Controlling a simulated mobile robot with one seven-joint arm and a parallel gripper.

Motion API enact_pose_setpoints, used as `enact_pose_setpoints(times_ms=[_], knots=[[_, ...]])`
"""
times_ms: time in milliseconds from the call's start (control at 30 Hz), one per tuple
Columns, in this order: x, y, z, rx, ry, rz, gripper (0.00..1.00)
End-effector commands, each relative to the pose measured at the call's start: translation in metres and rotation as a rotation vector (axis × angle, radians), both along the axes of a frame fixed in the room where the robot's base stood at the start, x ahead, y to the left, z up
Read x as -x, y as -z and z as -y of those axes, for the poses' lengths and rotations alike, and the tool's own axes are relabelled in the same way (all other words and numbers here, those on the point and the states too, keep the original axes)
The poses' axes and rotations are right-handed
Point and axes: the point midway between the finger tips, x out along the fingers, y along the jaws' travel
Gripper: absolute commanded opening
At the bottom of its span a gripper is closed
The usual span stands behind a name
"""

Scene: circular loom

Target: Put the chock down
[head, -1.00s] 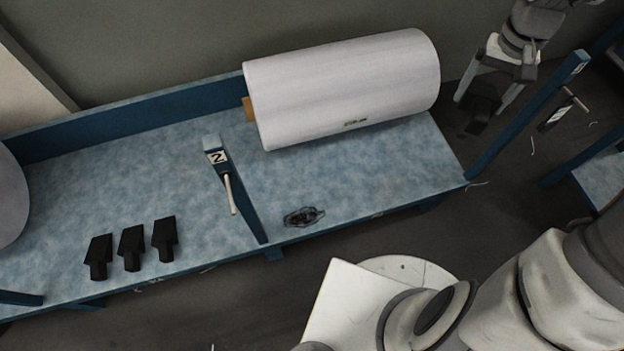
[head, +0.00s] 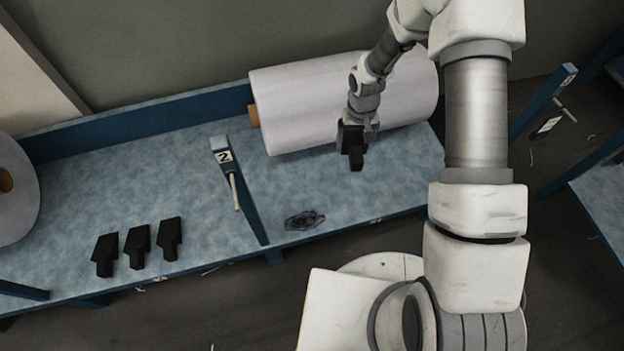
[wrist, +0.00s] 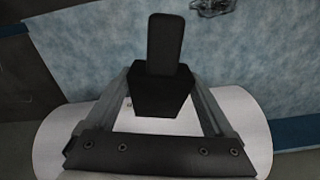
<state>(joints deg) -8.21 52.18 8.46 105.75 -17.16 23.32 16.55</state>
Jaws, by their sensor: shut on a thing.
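My gripper (head: 355,133) is shut on a black chock (head: 355,158) and holds it in front of the large white roll (head: 300,112), over the right part of the blue bench (head: 405,180). In the wrist view the chock (wrist: 165,50) sits between the two fingers (wrist: 162,98), its narrow end pointing away from the gripper. The roll (wrist: 60,140) lies behind it there. I cannot tell whether the chock touches the roll or the bench.
Several black chocks (head: 139,247) stand in a row on the left bench section. A divider post marked 2 (head: 240,190) splits the bench. A dark tangled clump (head: 304,220) lies near the front edge. Another roll (head: 15,190) is at the far left.

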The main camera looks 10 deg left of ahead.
Motion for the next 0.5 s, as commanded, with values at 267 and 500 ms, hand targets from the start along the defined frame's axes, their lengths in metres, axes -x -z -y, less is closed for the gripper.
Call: enact_pose_setpoints(times_ms=[267, 500], knots=[[0.049, 0.103, -0.037, 0.002, -0.149, -0.005, 0.06], [0.074, 0.143, -0.044, 0.0, -0.22, 0.0, 0.06]])
